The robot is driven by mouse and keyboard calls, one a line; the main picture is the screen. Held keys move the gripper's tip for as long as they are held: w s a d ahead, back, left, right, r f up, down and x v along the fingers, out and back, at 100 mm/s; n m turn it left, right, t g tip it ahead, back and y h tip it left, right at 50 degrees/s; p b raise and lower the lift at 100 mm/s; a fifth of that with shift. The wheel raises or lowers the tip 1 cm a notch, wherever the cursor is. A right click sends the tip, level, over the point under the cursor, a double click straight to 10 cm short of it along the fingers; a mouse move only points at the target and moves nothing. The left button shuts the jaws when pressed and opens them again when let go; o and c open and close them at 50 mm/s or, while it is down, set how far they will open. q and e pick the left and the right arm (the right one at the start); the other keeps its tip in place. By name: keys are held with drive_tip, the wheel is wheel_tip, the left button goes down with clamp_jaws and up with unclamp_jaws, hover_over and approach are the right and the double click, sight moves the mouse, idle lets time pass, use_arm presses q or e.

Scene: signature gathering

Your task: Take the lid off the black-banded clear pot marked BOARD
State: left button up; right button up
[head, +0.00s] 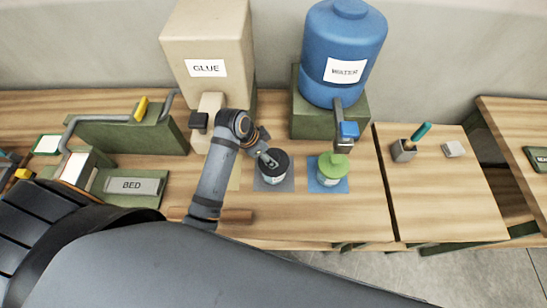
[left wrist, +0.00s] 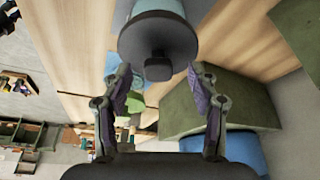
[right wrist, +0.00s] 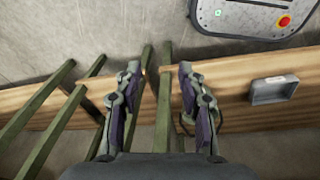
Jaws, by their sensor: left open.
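A clear pot with a black lid (head: 273,161) stands upright on a grey mat (head: 287,183). Its label is too small to read. In the left wrist view the dark round lid (left wrist: 157,34) with its knob (left wrist: 158,67) is at the top, in front of the fingertips. My left gripper (head: 264,157) is at the left side of this lid; in the left wrist view (left wrist: 158,78) its fingers are apart with the knob between or just beyond the tips. Contact cannot be told. My right gripper (right wrist: 160,70) is open and empty, outside the head view.
A green-lidded pot (head: 332,165) stands on a blue mat (head: 317,186) to the right, under the blue WATER tank (head: 341,50). The GLUE box (head: 207,40) stands behind. A BED tray (head: 160,199) is at left. A pen cup (head: 403,152) stands at right.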

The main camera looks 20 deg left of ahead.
use_arm(q)
drive_tip(key=x, duration=0.3)
drive_tip(key=shift+d+r+p, duration=0.1)
drive_tip(key=shift+d+p, duration=0.1)
drive_tip(key=shift+p, duration=0.1)
drive_tip(key=shift+a, duration=0.1)
drive_tip(key=c, duration=0.6)
drive_tip(key=shift+s, duration=0.1)
drive_tip(key=c, duration=0.5)
use_arm(e)
drive_tip(key=shift+s+d+r, duration=0.1)
drive_tip(key=shift+s+r, duration=0.2)
drive_tip(key=shift+s, duration=0.2)
drive_tip(key=shift+s+d+r, duration=0.1)
drive_tip(key=shift+s+r, duration=0.15)
drive_tip(key=shift+s, duration=0.2)
use_arm(q)
drive_tip(key=shift+o, duration=0.2)
